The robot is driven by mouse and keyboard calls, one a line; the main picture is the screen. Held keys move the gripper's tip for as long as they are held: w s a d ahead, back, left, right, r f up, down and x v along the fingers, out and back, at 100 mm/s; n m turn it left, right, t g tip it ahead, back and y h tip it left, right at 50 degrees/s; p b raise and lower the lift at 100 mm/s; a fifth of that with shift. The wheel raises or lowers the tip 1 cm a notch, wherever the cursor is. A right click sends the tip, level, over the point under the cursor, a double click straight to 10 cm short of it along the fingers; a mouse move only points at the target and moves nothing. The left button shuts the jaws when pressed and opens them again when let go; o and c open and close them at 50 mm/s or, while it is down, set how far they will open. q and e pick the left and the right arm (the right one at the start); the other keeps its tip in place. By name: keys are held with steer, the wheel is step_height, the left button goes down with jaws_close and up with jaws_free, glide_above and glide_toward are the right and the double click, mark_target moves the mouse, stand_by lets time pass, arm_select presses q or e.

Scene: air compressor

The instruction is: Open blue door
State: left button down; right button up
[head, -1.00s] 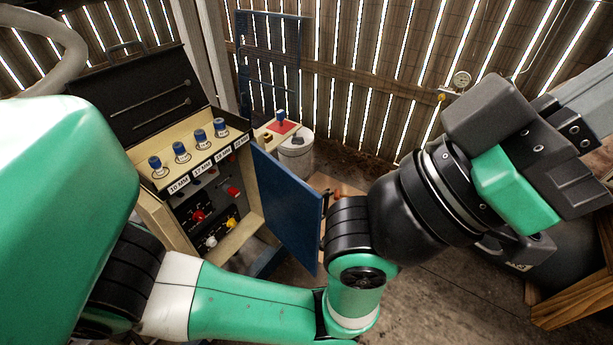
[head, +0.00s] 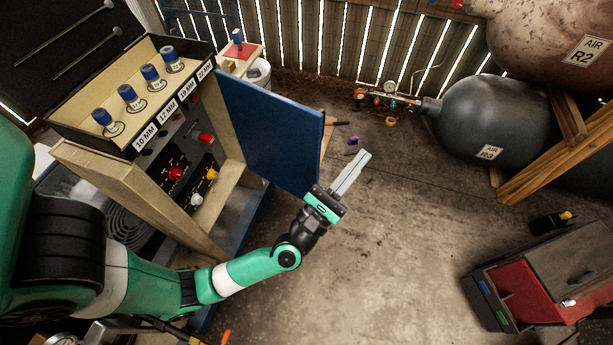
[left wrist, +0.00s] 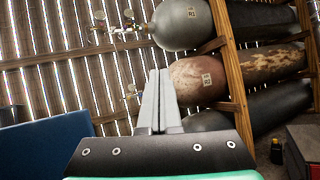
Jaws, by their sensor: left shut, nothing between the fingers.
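The blue door (head: 268,132) stands swung wide open from the beige cabinet (head: 140,190). Its inside shows knobs and red, yellow and white fittings. My left gripper (head: 359,163) is shut and empty, just right of the door's lower free edge and apart from its handle area, which I cannot make out. In the left wrist view the shut fingers (left wrist: 158,100) point toward the tanks, and the blue door (left wrist: 45,148) shows at the lower left. My right gripper is not in view.
Labelled sockets (head: 150,75) stand on the cabinet's top shelf. Dark tank R3 (head: 485,115) and rusty tank R2 (head: 555,45) sit on a wooden rack at the right. A red toolbox (head: 540,280) stands at the lower right.

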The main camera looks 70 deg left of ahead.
arm_select(q)
steer(key=s+a+f+n+g+b, duration=0.1)
steer(key=s+f+g, duration=0.15)
steer(key=f, duration=0.35)
steer(key=s+a+f+n+g+y, duration=0.1)
steer(key=s+a+f, duration=0.1)
steer(key=s+f, duration=0.35)
steer(key=s+a+f+n+g+b, duration=0.1)
steer(key=s+f+n+g, duration=0.1)
steer(key=f, duration=0.6)
steer(key=g+b, duration=0.1)
steer(key=g, duration=0.1)
glide_toward(314, 173)
steer(key=b+x, duration=0.1)
steer(key=x, duration=0.6)
steer(key=shift+f+b, duration=0.1)
steer(key=shift+b, duration=0.2)
steer(key=shift+s, duration=0.1)
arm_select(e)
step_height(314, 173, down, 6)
